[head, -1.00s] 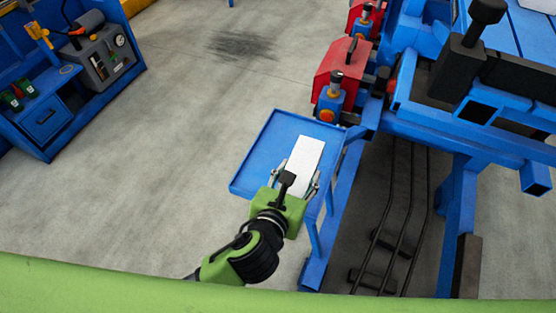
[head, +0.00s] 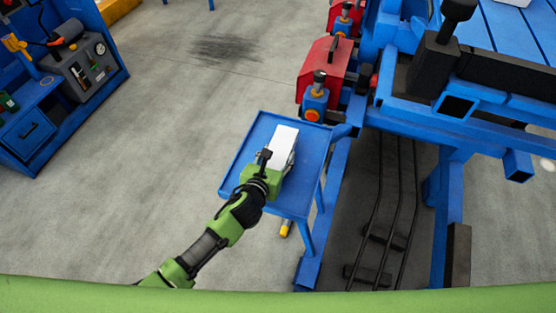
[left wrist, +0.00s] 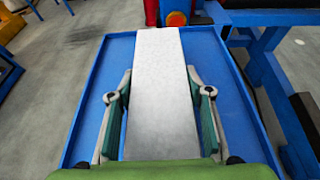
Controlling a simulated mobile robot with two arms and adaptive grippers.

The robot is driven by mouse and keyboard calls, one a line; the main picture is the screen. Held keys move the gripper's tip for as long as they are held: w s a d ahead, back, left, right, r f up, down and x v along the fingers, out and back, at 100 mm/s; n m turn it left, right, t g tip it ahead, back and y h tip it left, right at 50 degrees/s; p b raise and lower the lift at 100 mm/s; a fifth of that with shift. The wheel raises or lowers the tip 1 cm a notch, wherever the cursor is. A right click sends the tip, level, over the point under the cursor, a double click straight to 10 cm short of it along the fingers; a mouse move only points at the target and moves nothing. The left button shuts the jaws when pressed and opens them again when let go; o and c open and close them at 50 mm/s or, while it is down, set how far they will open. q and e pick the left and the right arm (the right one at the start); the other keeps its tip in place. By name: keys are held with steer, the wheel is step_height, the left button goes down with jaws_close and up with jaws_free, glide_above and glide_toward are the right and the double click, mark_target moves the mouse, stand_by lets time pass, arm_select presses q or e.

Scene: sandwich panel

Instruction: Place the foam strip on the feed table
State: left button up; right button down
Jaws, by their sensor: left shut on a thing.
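The white foam strip (head: 283,138) is over the blue feed table (head: 239,170) in the head view. It also fills the middle of the left wrist view (left wrist: 163,85), pointing away from me. My left gripper (head: 275,157) is shut on the strip, with one finger along each long side. The table's blue surface (left wrist: 112,65) shows on both sides of the strip in the left wrist view. I cannot tell whether the strip touches the surface. The strip's near end is hidden by the gripper body. My right gripper is not in view.
A red guarded unit (head: 324,68) with an orange knob stands just behind the table. A large blue machine frame (head: 440,125) is to the right. A blue workbench (head: 50,110) is at the far left. The floor between is clear.

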arm_select(q)
steer(key=shift+s+d+f, duration=0.1)
steer(key=shift+s+f, duration=0.05)
steer(key=shift+f, duration=0.95)
steer(key=shift+f, duration=0.2)
steer(key=o, duration=1.1)
